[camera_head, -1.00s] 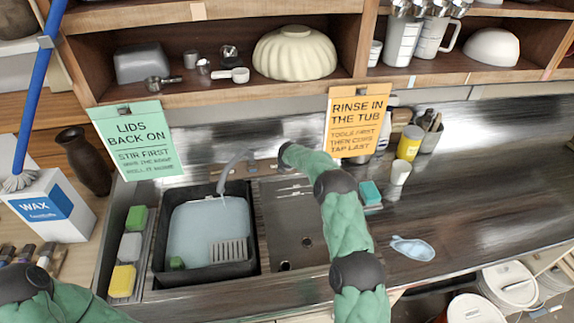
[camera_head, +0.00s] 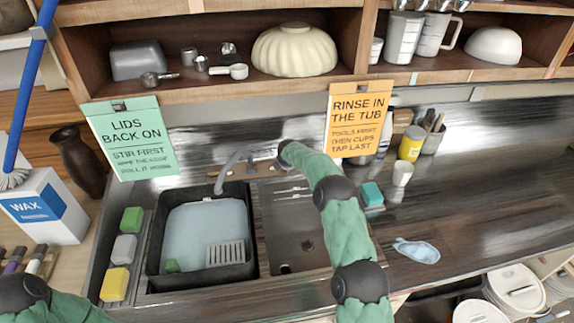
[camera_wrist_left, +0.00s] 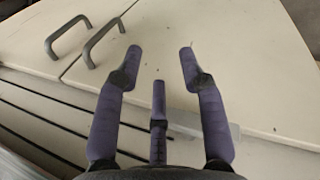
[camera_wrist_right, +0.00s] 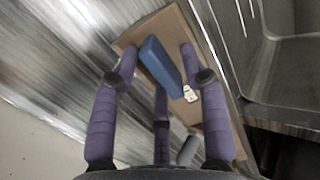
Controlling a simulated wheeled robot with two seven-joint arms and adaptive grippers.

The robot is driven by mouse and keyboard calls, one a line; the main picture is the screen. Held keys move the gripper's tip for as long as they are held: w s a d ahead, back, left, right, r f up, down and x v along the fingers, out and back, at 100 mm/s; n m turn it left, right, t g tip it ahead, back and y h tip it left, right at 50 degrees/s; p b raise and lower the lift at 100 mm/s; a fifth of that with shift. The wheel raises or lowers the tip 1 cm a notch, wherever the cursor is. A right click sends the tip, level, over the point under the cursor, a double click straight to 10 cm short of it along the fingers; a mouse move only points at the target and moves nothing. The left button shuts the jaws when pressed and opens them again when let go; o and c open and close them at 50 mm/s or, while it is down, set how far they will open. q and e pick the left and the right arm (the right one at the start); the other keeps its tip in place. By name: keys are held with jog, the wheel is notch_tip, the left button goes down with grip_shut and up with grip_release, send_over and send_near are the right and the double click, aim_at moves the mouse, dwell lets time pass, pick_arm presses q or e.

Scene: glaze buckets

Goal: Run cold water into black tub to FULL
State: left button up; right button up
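The black tub (camera_head: 153,243) sits in the left side of the sink, holding pale bluish water (camera_head: 203,226) whose surface lies below the rim. A pale ribbed piece (camera_head: 225,254) and a green block (camera_head: 171,266) show inside it. The grey spout (camera_head: 226,170) curves over the tub's back edge; I cannot make out a falling stream. In the right wrist view, my right gripper (camera_wrist_right: 159,50) has its fingers apart on either side of a blue handle (camera_wrist_right: 163,67); contact is unclear. My left gripper (camera_wrist_left: 167,53) is open and empty, facing pale cabinet doors.
An empty sink basin (camera_head: 290,225) lies right of the tub. Coloured sponges (camera_head: 124,248) line its left. A yellow container (camera_head: 411,143), a white cup (camera_head: 402,172) and a blue spoon rest (camera_head: 416,251) stand on the counter. A shelf (camera_head: 215,90) overhangs the back.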

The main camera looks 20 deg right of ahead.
jog(key=v, duration=1.2)
dwell(0.7)
